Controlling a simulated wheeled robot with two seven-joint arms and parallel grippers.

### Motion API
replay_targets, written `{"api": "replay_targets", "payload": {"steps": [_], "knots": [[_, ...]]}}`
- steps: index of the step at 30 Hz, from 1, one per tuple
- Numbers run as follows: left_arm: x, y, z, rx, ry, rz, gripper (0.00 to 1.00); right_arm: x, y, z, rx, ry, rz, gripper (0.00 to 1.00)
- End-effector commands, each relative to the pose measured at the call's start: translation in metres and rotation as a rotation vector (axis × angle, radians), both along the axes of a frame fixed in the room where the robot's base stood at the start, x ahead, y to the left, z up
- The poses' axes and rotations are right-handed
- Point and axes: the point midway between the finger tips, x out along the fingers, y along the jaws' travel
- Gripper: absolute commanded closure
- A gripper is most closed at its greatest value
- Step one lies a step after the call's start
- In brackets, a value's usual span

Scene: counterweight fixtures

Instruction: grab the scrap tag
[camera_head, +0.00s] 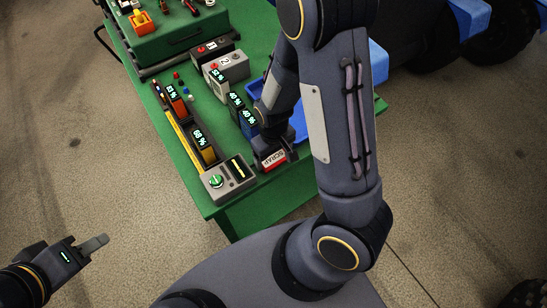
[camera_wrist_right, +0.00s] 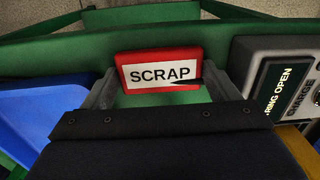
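The scrap tag (camera_head: 274,160) is a small red-framed white plate lettered SCRAP, at the near end of the green bench. In the right wrist view the tag (camera_wrist_right: 158,76) lies between my right gripper's two grey fingers, its lettering upright. My right gripper (camera_wrist_right: 161,80) is open, with one finger close to each side edge of the tag; I cannot tell if either touches. In the head view my right gripper (camera_head: 268,150) is partly hidden by its own arm. My left gripper (camera_head: 98,242) is off the bench at lower left, empty; its finger opening cannot be made out.
A blue bin (camera_head: 300,122) is partly behind my right arm. Floor left of the bench is clear.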

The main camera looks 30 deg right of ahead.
Motion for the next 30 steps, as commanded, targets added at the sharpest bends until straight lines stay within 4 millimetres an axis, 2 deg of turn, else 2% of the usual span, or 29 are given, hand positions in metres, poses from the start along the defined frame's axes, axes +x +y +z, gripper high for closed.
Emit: {"api": "replay_targets", "payload": {"steps": [1,3,4,11,14,24,30], "knots": [[0.000,0.000,0.000,0.000,0.000,0.000,0.64,0.000,0.000,0.000,0.000,0.000,0.000,0.31],[0.000,0.000,0.000,0.000,0.000,0.000,0.64,0.000,0.000,0.000,0.000,0.000,0.000,0.40],[0.000,0.000,0.000,0.000,0.000,0.000,0.64,0.000,0.000,0.000,0.000,0.000,0.000,0.41],[0.000,0.000,0.000,0.000,0.000,0.000,0.64,0.000,0.000,0.003,0.000,-0.001,0.000,0.41],[0.000,0.000,0.002,0.000,0.000,0.000,0.64,0.001,0.001,0.014,0.000,-0.005,0.001,0.41],[0.000,0.000,0.010,0.000,0.000,0.000,0.64,0.001,0.001,0.080,0.002,-0.005,0.001,0.41],[0.000,0.000,0.007,0.000,0.000,0.000,0.64,0.002,0.009,0.097,0.005,-0.001,0.001,0.41]]}}
